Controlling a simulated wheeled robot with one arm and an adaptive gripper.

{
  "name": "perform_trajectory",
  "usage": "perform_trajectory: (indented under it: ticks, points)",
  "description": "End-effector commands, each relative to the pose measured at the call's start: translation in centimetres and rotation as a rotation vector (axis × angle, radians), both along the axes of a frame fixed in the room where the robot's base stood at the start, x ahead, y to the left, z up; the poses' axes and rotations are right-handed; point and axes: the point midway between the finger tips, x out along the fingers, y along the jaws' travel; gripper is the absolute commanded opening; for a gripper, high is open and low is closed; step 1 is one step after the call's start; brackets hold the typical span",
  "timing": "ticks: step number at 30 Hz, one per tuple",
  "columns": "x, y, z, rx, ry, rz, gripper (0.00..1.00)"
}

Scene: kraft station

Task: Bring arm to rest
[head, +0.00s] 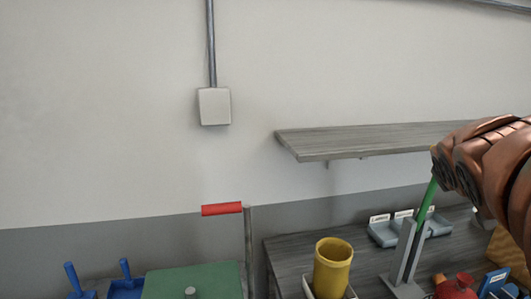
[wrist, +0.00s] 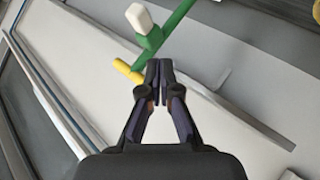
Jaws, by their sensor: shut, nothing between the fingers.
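My gripper (wrist: 158,80) is shut, its two dark fingertips together with nothing between them. In the wrist view, a green bar (wrist: 178,18) with a white block (wrist: 138,18) and a yellow end piece (wrist: 128,71) lies just beyond the fingertips; I cannot tell whether they touch. In the head view, my copper-coloured arm (head: 495,165) reaches in from the right edge, in front of the shelf's right end. My gripper's fingers cannot be made out there.
A grey shelf (head: 370,141) is on the wall. Below, a dark bench (head: 300,247) holds a yellow cup (head: 332,268), a grey upright stand (head: 403,255), a green rod (head: 424,205) and a red object (head: 457,287). A red-handled post (head: 222,209) stands left.

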Motion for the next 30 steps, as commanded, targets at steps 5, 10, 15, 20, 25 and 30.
perform_trajectory:
  ticks: [5, 10, 15, 20, 25, 30]
  points:
    - [-3.9, 3.3, -7.0, 0.152, 0.151, -0.032, 0.0]
    - [-8.6, 6.8, -12.9, 0.281, 0.307, -0.064, 0.0]
    - [-13.8, 10.5, -18.0, 0.398, 0.469, -0.091, 0.0]
    - [-19.4, 14.0, -21.9, 0.492, 0.632, -0.116, 0.0]
    - [-25.7, 17.5, -25.1, 0.576, 0.808, -0.142, 0.0]
    - [-30.2, 19.7, -26.6, 0.624, 0.935, -0.161, 0.0]
